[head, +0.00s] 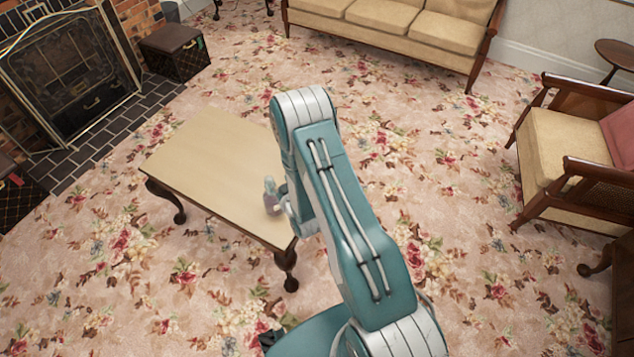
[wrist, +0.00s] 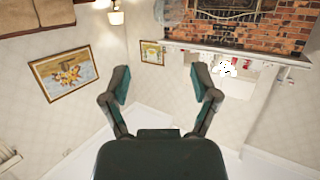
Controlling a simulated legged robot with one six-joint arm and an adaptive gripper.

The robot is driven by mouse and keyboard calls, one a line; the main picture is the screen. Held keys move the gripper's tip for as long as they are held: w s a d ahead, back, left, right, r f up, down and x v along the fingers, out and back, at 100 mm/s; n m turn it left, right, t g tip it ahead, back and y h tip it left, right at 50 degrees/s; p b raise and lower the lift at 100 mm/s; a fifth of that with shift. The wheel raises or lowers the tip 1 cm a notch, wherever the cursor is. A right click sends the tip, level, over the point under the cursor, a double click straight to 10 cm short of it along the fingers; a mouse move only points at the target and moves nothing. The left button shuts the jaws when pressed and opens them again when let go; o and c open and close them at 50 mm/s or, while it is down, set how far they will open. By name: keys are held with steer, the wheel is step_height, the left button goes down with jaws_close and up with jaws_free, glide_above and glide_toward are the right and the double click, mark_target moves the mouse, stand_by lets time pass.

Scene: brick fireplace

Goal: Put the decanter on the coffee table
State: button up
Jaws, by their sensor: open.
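A small, pale purple, bottle-shaped thing with a greenish top, seemingly the decanter (head: 271,194), shows at the coffee table's right edge in the head view, close beside the end of my arm. I cannot tell whether it touches the tabletop. The coffee table (head: 212,162) has a bare, pale wooden top and dark curved legs. My gripper (wrist: 158,78) is open in the wrist view, its two dark green fingers wide apart with nothing between them. In the head view my arm mostly hides it. The wrist view looks across the room upside down.
The fireplace (head: 70,75) stands at the upper left, with a dark box (head: 176,53) beside it. A sofa (head: 400,38) is at the back and an armchair (head: 550,140) at the right. Flowered carpet (head: 440,150) lies open between them.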

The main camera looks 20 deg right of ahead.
step_height(320, 180, up, 26)
steer(key=s+g+h, duration=0.1)
steer(key=s+g, duration=0.2)
steer(key=g, duration=0.1)
steer(key=s+r+g, duration=0.1)
steer(key=s+r, duration=0.3)
steer(key=s, duration=0.5)
steer(key=s+r+g, duration=0.2)
steer(key=s+r, duration=0.3)
steer(key=s, duration=0.4)
steer(key=s+r+m+g, duration=0.1)
steer(key=s+r, duration=0.3)
steer(key=s, duration=0.6)
steer(key=shift+r+g, duration=0.15)
steer(key=shift+g, duration=0.45)
steer(key=shift+a, duration=0.1)
steer(key=shift+c, duration=1.4)
